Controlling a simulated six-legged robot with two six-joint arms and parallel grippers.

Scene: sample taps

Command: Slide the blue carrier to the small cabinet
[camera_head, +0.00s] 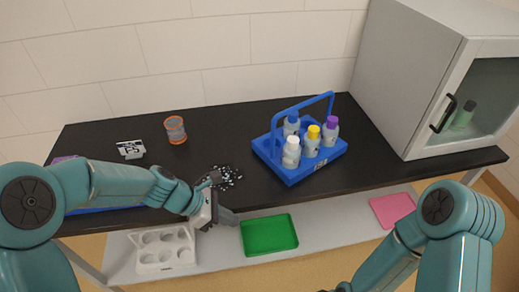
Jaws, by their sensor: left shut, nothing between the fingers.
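The blue carrier (298,176) stands upright on the black bench, right of the middle, with a raised handle. It holds several bottles with white, yellow, purple and blue caps. The small cabinet (408,75) stands at the right end of the bench, a short stretch of bare top between it and the carrier. Its glass door looks closed and has a black handle; a green bottle shows behind the glass. My left gripper (232,217) is shut and empty at the bench's front edge, left of the carrier and apart from it. My right arm is at the lower right; its gripper is mostly hidden or out of frame.
The black bench top (95,142) also holds an orange-rimmed jar (175,130), a small display (131,149) and scattered dark and light bits (228,176). On the lower shelf are a white holed rack (165,250), a green tray (269,234) and a pink tray (392,209).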

